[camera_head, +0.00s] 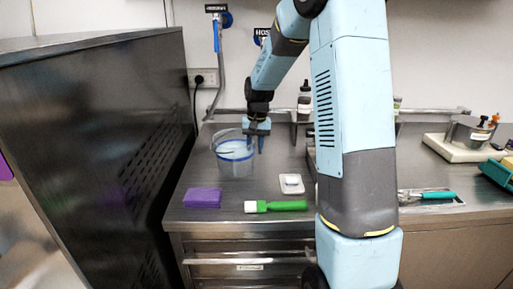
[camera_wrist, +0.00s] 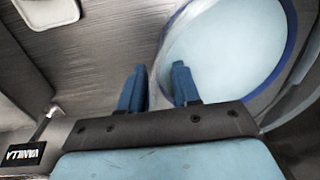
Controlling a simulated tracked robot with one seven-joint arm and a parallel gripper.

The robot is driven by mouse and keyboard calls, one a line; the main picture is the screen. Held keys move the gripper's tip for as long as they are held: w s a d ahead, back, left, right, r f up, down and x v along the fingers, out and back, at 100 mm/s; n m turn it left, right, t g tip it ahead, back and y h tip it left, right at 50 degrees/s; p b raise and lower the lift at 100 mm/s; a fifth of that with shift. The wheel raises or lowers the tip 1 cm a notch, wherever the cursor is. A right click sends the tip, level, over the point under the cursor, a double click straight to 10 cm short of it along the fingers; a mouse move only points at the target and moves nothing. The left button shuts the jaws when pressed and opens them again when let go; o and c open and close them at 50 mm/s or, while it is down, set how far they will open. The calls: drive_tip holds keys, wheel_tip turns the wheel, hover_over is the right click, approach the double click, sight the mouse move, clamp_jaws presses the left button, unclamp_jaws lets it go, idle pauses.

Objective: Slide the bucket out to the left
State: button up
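The bucket (camera_head: 236,163) is a clear round tub with a blue rim band, standing upright on the steel counter beside the dark steel machine. My gripper (camera_head: 253,143) points down at the bucket's right side. In the wrist view the bucket (camera_wrist: 225,45) fills the upper right, pale inside, with its blue rim curving past the fingers. My gripper's two blue fingers (camera_wrist: 158,85) are apart there, with the bucket's near edge running between them. The right finger overlaps the bucket and the left one is outside it. I cannot tell whether either finger touches the wall.
The large dark machine (camera_head: 110,130) stands close to the bucket's left. A bottle (camera_head: 305,100) stands behind at the right. The steel counter (camera_head: 200,170) is bare just before the bucket.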

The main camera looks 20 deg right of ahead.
drive_tip(key=shift+o, duration=0.3)
drive_tip(key=shift+r, duration=0.1)
drive_tip(key=shift+r, duration=0.3)
wheel_tip(320, 180, up, 13)
drive_tip(key=d, duration=0.1)
drive_tip(key=shift+s, duration=0.15)
idle(0.3)
